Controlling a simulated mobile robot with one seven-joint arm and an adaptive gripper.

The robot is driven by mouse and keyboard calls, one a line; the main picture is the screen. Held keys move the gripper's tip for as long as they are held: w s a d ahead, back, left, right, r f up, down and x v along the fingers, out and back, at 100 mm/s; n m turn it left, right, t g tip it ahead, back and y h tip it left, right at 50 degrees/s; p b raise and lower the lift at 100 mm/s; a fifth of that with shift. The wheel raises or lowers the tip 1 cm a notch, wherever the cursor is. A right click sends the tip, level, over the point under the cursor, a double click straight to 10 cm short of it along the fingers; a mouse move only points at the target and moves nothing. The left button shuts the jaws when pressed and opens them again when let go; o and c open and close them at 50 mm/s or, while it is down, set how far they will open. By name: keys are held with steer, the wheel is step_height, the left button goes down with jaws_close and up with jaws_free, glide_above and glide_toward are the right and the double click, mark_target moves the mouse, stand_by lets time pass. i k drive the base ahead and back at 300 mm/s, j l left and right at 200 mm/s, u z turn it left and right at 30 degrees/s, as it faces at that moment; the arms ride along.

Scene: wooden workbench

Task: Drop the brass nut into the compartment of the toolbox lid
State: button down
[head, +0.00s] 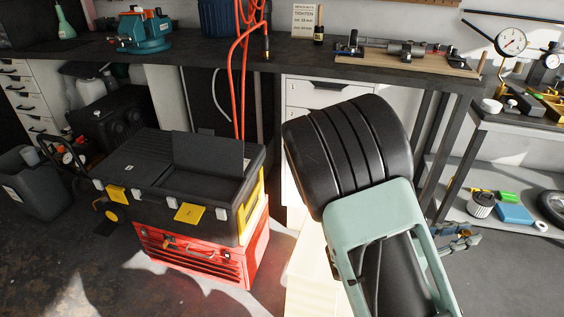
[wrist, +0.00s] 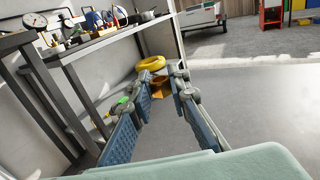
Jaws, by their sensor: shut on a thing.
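The black toolbox (head: 165,210) with yellow latches stands at the left in the head view. On the right half of its lid a small flap (head: 208,156) stands up behind an open compartment (head: 205,187); its floor is hard to make out. My gripper (wrist: 162,92) is shut on the brass nut (wrist: 160,88), a gold-coloured piece between the fingertips in the wrist view. In the head view my gripper (head: 460,238) is partly hidden behind my arm, well right of the toolbox and near the shelf unit. The nut cannot be made out clearly there.
The black toolbox rests on a red toolbox (head: 195,257). Red cables (head: 240,90) hang just behind it. The dark workbench (head: 270,55) runs along the back. A shelf unit (head: 520,125) with tools stands at the right. A yellow ring (wrist: 151,63) shows beyond the fingers.

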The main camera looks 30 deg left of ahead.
mark_target(203, 189)
steer(key=j+u, duration=0.25)
steer(key=j, duration=0.4)
steer(key=i+j+u, duration=0.25)
steer(key=j, duration=0.35)
steer(key=i+j, duration=0.25)
steer(key=i, duration=0.2)
steer(key=u, duration=0.05)
